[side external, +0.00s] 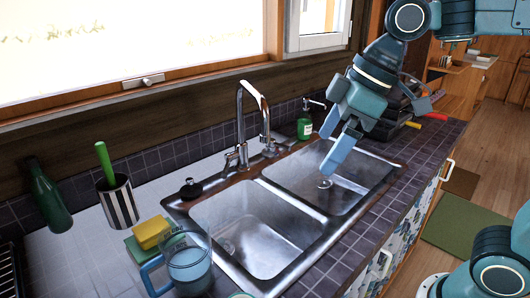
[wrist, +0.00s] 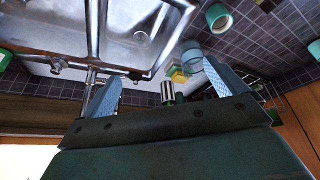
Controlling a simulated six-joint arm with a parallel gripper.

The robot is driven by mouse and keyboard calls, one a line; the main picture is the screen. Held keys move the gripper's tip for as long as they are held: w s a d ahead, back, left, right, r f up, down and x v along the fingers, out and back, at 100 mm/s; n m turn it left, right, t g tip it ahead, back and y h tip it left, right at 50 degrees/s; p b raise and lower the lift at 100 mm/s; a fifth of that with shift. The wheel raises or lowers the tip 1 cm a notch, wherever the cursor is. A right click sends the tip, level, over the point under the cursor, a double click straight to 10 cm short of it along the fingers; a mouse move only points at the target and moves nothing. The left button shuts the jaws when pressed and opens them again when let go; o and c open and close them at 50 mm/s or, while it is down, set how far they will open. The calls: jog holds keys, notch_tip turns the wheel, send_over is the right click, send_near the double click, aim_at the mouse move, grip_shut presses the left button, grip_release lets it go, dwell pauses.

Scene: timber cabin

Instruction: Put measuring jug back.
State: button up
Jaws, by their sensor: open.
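The measuring jug (side external: 188,266) is a see-through blue jug with its handle to the left. It stands upright on the counter left of the sink, at the bottom of the side view. In the wrist view the jug (wrist: 191,54) shows small, beyond the fingers and near the right one. My gripper (side external: 335,140) is over the far right sink basin, well apart from the jug. In the wrist view my gripper (wrist: 161,72) has its fingers spread, with nothing held between them.
A double sink (side external: 262,232) with a tall tap (side external: 241,125) lies between my gripper and the jug. A yellow sponge (side external: 151,232), a striped holder (side external: 118,205) and a green bottle (side external: 48,198) stand near the jug. A green soap bottle (side external: 305,125) is behind the sink.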

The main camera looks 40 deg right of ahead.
jog(key=s+d+f+m+t+h, duration=0.1)
jog(key=s+d+f+m, duration=0.4)
jog(key=s, duration=0.6)
jog(key=d+m+h, duration=0.1)
jog(key=d+m, duration=0.1)
jog(key=d, duration=0.1)
jog(key=shift+d+f+t+h, duration=0.2)
jog(key=shift+d+t+h, duration=0.1)
jog(key=shift+d+t, duration=0.1)
dwell(0.4)
